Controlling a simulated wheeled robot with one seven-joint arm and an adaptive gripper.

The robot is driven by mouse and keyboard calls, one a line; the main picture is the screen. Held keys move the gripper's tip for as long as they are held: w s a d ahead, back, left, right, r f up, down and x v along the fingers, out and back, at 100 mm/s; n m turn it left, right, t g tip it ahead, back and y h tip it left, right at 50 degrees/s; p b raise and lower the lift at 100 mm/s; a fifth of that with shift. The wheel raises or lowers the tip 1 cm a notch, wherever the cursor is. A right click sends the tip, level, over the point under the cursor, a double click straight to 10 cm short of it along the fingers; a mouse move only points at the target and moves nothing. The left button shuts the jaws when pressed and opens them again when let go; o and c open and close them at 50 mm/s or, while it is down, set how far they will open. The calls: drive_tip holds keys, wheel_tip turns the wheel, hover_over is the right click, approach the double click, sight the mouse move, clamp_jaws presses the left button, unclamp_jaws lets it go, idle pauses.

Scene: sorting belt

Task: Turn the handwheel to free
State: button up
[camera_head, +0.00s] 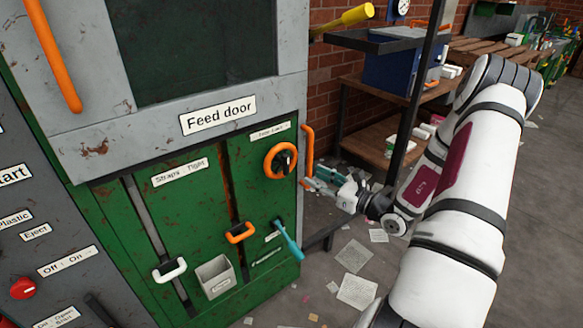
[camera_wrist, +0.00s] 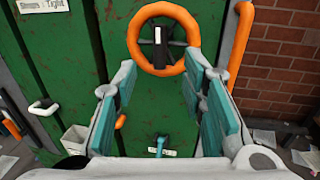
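The handwheel (camera_head: 281,160) is an orange ring with a black hub bar, mounted on the green panel under the "Feed door" label. In the wrist view the handwheel (camera_wrist: 163,40) is upright and straight ahead, its whole ring visible above and between the fingers. A white-tipped pointer or mark shows on its hub. The label above it is too small to read surely. My gripper (camera_head: 312,184) is to the right of the wheel, near the panel's right edge. In the wrist view my gripper (camera_wrist: 163,100) has its teal finger pads wide apart with nothing between them. It appears clear of the wheel.
An orange vertical handle (camera_head: 308,150) stands just right of the wheel. A teal lever (camera_head: 288,240), an orange handle (camera_head: 240,232), a white handle (camera_head: 169,270) and a grey bin (camera_head: 216,277) sit lower on the panel. Papers litter the floor. A shelf (camera_head: 385,135) stands behind.

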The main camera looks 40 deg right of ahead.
approach(292, 165)
drive_tip(key=w+a+r, duration=0.1)
drive_tip(key=w, duration=0.1)
drive_tip(key=w+a+r, duration=0.1)
drive_tip(key=a, duration=0.1)
drive_tip(key=w+a+r, duration=0.1)
drive_tip(key=w+a, duration=0.1)
drive_tip(key=shift+w+a+r, duration=0.15)
drive_tip(key=shift+w+r, duration=0.1)
drive_tip(key=shift+w, duration=0.15)
clamp_jaws()
